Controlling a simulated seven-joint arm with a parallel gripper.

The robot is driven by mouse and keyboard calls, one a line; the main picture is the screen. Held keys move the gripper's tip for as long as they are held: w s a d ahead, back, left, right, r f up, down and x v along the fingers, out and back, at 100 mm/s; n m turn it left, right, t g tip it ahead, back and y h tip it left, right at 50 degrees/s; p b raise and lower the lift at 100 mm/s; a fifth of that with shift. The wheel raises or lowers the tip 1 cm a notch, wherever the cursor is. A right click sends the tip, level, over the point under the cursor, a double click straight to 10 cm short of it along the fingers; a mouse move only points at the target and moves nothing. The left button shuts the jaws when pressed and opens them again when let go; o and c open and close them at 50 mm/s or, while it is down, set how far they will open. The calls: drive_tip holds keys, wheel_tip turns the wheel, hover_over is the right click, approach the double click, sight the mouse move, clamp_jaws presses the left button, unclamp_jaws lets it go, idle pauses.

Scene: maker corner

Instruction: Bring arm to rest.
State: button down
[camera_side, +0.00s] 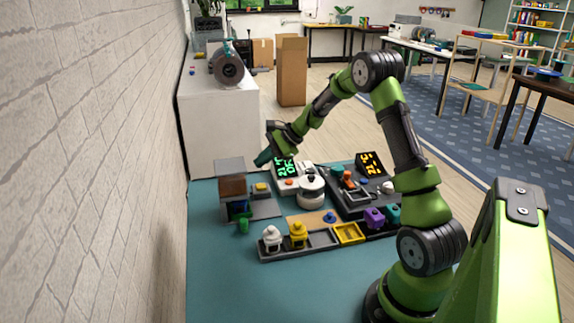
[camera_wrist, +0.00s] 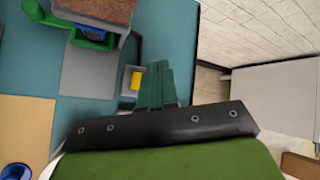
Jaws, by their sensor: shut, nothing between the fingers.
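My gripper (camera_side: 263,158) is at the end of my green and black arm, in the air above the far part of the teal table (camera_side: 225,285). In the wrist view its two teal fingers (camera_wrist: 162,84) lie together, shut and empty. They are beside a yellow button (camera_wrist: 136,81) on a grey base.
A white machine (camera_side: 311,190) stands mid-table. The brick wall (camera_side: 90,160) is at the left. The near-left table is clear.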

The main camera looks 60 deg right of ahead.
drive_tip(key=s+a+r+n, duration=0.4)
drive_tip(key=s+a+n, duration=0.2)
drive_tip(key=s+a, duration=0.2)
drive_tip(key=s+a+r+n+h, duration=0.1)
drive_tip(key=s+a+r+n, duration=0.4)
drive_tip(key=s+a, duration=0.4)
drive_tip(key=s+a+r+n+g+h, duration=0.1)
drive_tip(key=s+a+r+n, duration=0.4)
drive_tip(key=s+a, duration=0.3)
drive_tip(key=shift+s+a+r+n, duration=0.2)
drive_tip(key=shift+a+r+n, duration=0.05)
drive_tip(key=shift+n, duration=0.55)
